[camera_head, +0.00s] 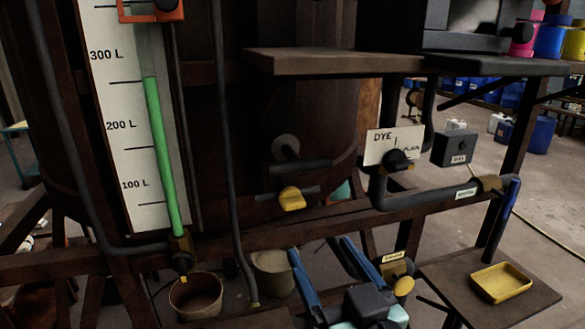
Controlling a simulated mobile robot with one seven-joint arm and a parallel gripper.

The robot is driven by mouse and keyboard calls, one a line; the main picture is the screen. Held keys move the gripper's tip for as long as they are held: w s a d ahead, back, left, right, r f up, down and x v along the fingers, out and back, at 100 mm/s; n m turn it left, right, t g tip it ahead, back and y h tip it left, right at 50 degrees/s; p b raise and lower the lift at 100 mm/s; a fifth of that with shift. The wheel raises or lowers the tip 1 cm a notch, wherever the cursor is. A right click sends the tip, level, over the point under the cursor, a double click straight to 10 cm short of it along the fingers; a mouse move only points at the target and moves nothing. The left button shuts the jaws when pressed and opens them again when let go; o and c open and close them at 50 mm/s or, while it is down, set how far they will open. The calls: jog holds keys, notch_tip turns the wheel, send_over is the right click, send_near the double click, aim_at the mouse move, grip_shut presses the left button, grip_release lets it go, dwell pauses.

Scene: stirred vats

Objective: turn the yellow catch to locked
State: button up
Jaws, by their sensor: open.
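A yellow catch (291,199) sits on a dark horizontal bar low on the front of the brown vat (240,110), near the middle of the view. I cannot read any locked or unlocked mark beside it. My gripper (320,247) is at the bottom centre, with two blue fingers spread apart and nothing between them. Its fingertips are below the catch in the picture and apart from it.
A level gauge (150,150) with a green column stands left. A dark pipe (420,202) with a DYE/PLAIN selector (399,160) runs right. A yellow tray (501,283) lies on a low shelf. Buckets (196,295) stand below. A brown frame beam (330,226) crosses between gripper and catch.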

aim_at(296, 207)
jog(key=p+x, duration=0.4)
jog(key=x, duration=0.8)
jog(key=shift+w+f, duration=0.15)
jog(key=shift+w, duration=0.25)
grip_shut()
